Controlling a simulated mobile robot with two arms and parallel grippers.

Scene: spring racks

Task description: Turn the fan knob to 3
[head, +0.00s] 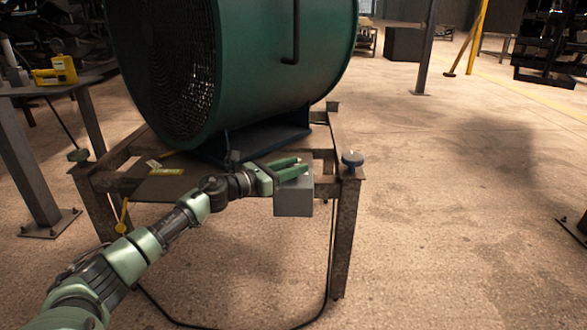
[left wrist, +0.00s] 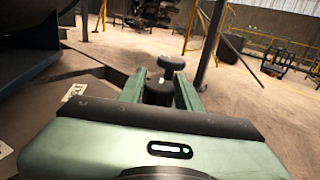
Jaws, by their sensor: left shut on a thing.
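The large green drum fan (head: 250,70) stands on a rusty metal frame table. A grey control box (head: 294,199) is at the table's front edge, below the fan. My left gripper (head: 301,166) is over the top of this box, its fingers pointing right. In the left wrist view my left gripper (left wrist: 160,92) has its two green fingers on either side of a dark round knob (left wrist: 158,90), shut on it. In the head view the fingers hide the knob. I cannot read any number or pointer mark on it. My right gripper is not in view.
A side table (head: 40,88) with a yellow device (head: 56,71) stands at left.

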